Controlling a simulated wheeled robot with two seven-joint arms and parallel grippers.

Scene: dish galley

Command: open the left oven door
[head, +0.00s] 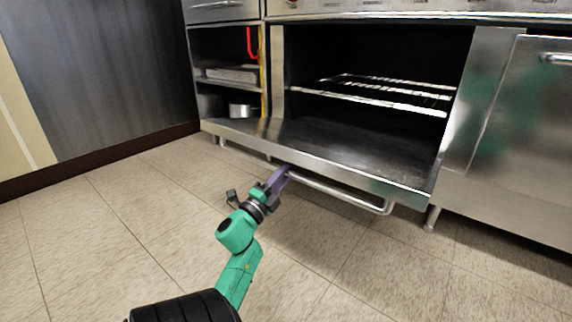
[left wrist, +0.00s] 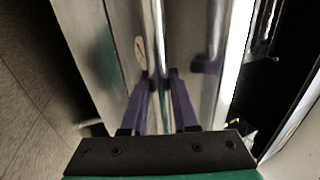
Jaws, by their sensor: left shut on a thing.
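The left oven door (head: 352,176) is folded down, close to level, and the dark oven cavity (head: 370,60) behind it is in plain view. Its bar handle (head: 342,193) runs along the door's outer side. In the left wrist view the handle (left wrist: 158,35) passes between the fingers (left wrist: 160,88), against the shiny door panel (left wrist: 100,45). My right gripper is in neither view.
Wire racks (head: 385,92) sit inside the oven. A closed steel door (head: 515,140) stands at the right. Open shelves (head: 229,82) with a pot (head: 240,110) are at the left. The tiled floor (head: 110,220) in front is clear.

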